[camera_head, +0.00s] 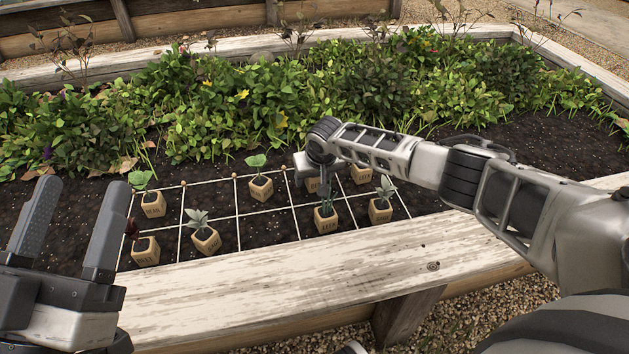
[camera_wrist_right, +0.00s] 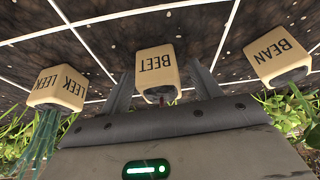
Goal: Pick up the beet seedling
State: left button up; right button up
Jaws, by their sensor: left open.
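A tan cube pot marked BEET (camera_wrist_right: 157,65) is at the middle of the right wrist view, upside down there. A small dark red stem shows at its lower edge; most of the seedling is hidden. My right gripper (camera_wrist_right: 160,78) is open, with one finger on each side of this pot and a gap visible on both sides. In the head view the same pot (camera_head: 313,186) is mostly hidden behind my right gripper (camera_head: 323,190). My left gripper (camera_head: 73,230) is open and empty at the left. Another pot (camera_head: 145,252) with a dark red seedling stands near it.
A LEEK pot (camera_head: 326,221) stands in front of my right gripper and a BEAN pot (camera_head: 361,174) behind it to the right. Several other potted seedlings stand on the string grid (camera_head: 238,215). A wooden bed edge (camera_head: 300,280) runs along the front; leafy plants (camera_head: 230,105) fill the back.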

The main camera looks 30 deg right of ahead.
jog(key=c, duration=1)
jog(key=shift+o, duration=0.2)
jog(key=shift+r, duration=0.1)
